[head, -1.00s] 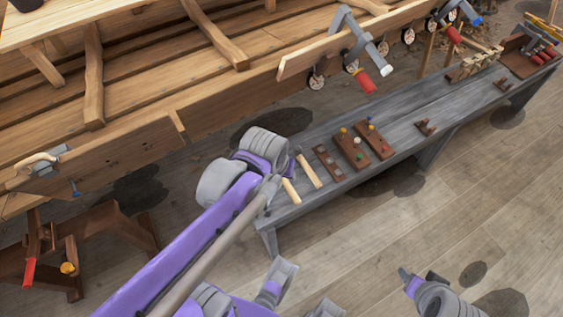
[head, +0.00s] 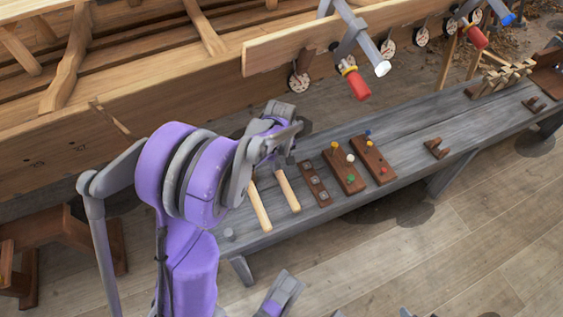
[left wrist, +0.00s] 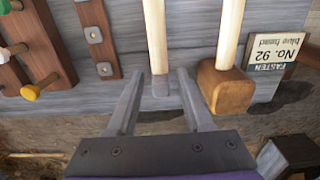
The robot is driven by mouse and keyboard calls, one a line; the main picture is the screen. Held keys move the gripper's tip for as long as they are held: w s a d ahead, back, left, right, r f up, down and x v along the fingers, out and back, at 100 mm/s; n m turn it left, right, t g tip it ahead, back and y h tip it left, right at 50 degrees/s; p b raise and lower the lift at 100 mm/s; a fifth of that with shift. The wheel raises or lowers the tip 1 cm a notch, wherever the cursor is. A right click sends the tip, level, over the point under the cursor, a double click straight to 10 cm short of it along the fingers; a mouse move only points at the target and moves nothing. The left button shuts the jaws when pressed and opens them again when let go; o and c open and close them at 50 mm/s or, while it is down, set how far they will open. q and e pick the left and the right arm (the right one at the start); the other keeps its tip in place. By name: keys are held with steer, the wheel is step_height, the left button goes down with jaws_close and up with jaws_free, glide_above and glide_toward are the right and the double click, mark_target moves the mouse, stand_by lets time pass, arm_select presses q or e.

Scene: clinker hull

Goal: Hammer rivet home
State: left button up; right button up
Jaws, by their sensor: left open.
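My left gripper (head: 284,140) is over the bench's left end, its fingertips mostly hidden in the head view. In the left wrist view (left wrist: 160,100) its two fingers are open around a metal-headed hammer (left wrist: 160,86), apart from it at the sides. That hammer's pale handle shows in the head view (head: 288,188). Beside it lies a mallet with a brown wooden head (left wrist: 226,88); its handle shows in the head view (head: 260,205). Peg boards (head: 343,171) hold coloured-headed pegs, one blue (head: 367,133). I cannot tell which rivet is meant.
The wooden hull (head: 150,110) runs behind the grey bench (head: 410,135). Clamps with red handles (head: 358,84) jut out above the bench. A strip with square metal plates (head: 315,183) lies beside the hammers.

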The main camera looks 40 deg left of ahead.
mark_target(281, 175)
arm_select(q)
step_height(281, 175, down, 8)
steer(key=b, duration=0.5)
steer(key=shift+w+r, duration=0.1)
steer(key=shift+r, duration=0.15)
steer(key=shift+c, duration=0.2)
jaws_close()
steer(key=shift+r, duration=0.15)
stand_by(1.3)
steer(key=shift+r+p, duration=0.35)
steer(key=shift+p, duration=0.15)
steer(key=shift+r, duration=0.15)
